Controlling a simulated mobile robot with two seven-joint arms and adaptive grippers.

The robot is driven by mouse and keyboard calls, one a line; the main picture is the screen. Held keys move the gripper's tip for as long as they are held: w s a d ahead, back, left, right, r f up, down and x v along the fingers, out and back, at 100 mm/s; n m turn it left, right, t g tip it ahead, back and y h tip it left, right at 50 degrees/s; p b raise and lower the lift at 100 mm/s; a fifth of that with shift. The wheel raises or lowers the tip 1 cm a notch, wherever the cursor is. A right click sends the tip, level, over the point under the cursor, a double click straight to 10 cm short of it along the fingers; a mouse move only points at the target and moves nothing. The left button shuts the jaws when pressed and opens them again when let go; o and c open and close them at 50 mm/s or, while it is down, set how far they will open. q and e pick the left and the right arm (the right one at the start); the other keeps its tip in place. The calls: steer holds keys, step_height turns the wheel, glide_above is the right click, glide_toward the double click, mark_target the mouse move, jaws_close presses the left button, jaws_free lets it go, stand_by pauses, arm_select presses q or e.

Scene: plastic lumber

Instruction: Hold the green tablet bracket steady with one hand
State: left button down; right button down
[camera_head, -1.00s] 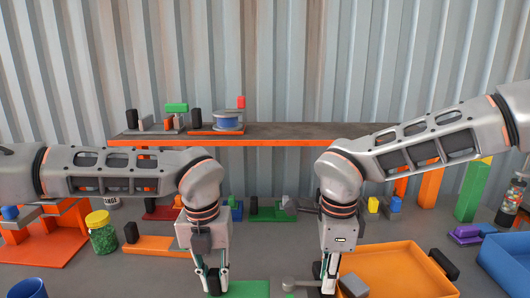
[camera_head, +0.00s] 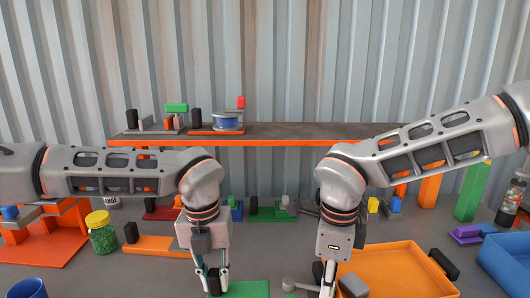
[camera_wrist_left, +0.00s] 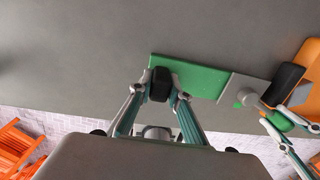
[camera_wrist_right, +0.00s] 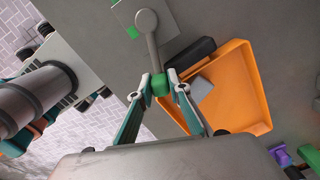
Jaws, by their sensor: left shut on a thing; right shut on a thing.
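The green tablet bracket (camera_head: 245,290) lies flat on the table at the bottom of the head view. It shows as a green plate in the left wrist view (camera_wrist_left: 205,81), with a black upright block (camera_wrist_left: 160,84) at its left end. My left gripper (camera_head: 216,284) is shut on that black block. A light grey plate (camera_wrist_left: 245,93) adjoins the bracket's right end and carries a grey lever (camera_wrist_right: 152,45). My right gripper (camera_wrist_right: 160,86) is shut on the green end (camera_wrist_right: 160,85) of this lever. The lever's tip is partly hidden in the head view.
A blue bin (camera_head: 505,262) stands far right. A jar (camera_head: 101,235) and a blue cup (camera_head: 27,287) stand left.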

steer(key=shift+s+a+m, duration=0.25)
steer(key=shift+s+m, duration=0.15)
steer(key=shift+m, duration=0.2)
steer(key=shift+s+a+m, duration=0.2)
steer(key=shift+s+m, duration=0.2)
steer(key=shift+m, duration=0.2)
steer(key=shift+s+a+m, duration=0.15)
steer(key=shift+s+m, duration=0.1)
steer(key=shift+m, duration=0.15)
steer(key=shift+s+a+m, duration=0.35)
steer(key=shift+s+m, duration=0.05)
steer(key=shift+m, duration=0.4)
steer(key=shift+s+a+m, duration=0.55)
steer(key=shift+a+m, duration=0.1)
steer(key=shift+m, duration=0.55)
steer(key=shift+a, duration=0.1)
